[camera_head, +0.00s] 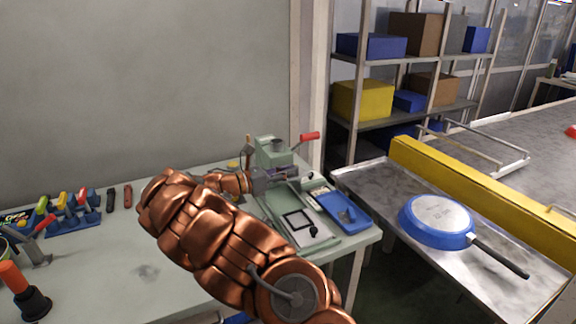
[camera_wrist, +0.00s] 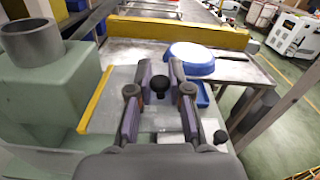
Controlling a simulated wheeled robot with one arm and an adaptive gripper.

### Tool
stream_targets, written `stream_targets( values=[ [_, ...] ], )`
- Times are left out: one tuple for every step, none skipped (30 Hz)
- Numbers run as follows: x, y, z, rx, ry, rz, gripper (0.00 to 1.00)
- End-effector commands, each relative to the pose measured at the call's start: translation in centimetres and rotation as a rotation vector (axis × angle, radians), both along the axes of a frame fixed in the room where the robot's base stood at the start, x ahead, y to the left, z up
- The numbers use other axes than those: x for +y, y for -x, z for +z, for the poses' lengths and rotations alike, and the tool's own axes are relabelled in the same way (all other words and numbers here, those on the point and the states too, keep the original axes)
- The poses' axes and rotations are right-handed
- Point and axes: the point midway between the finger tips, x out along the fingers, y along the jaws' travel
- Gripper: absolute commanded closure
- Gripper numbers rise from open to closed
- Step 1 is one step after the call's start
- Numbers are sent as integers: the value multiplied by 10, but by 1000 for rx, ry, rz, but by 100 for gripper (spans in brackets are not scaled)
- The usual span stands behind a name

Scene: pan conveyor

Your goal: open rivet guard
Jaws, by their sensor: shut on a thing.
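The green rivet press (camera_head: 272,152) stands at the back of the bench, with a red-handled lever (camera_head: 309,136). Its green body (camera_wrist: 35,90) also fills the left of the wrist view. The rivet guard seems to be the pale panel with a yellow edge (camera_wrist: 95,100); the head view largely hides it behind my arm. My gripper (camera_head: 296,178) is beside the press. In the wrist view, my gripper (camera_wrist: 160,76) has its fingers on either side of a black knob (camera_wrist: 160,87), shut on it. I cannot tell how far the guard is open.
Coloured tools in a blue rack (camera_head: 72,222) stand left. A blue pan (camera_head: 437,220) lies upside down on the metal table, beside a yellow rail (camera_head: 470,180).

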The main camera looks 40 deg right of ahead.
Motion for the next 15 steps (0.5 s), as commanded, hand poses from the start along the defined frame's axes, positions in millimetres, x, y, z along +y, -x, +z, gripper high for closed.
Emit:
stream_targets(
  values=[
    [0,-1,3,10,-3,3,100],
    [0,-1,3,14,-4,3,100],
    [0,-1,3,18,-5,3,100],
    [0,-1,2,21,-6,3,100],
    [0,-1,2,22,-6,3,100],
    [0,-1,2,23,-6,2,100],
    [0,-1,1,24,-7,2,100],
    [0,-1,1,23,-6,2,100],
    [0,-1,1,23,-6,2,100],
    [0,-1,1,23,-6,2,100],
    [0,-1,1,23,-6,2,100],
    [0,-1,1,23,-6,2,100],
    [0,-1,1,23,-6,2,100],
    [0,-1,1,23,-6,2,81],
    [0,-1,1,23,-6,2,76]
  ],
)
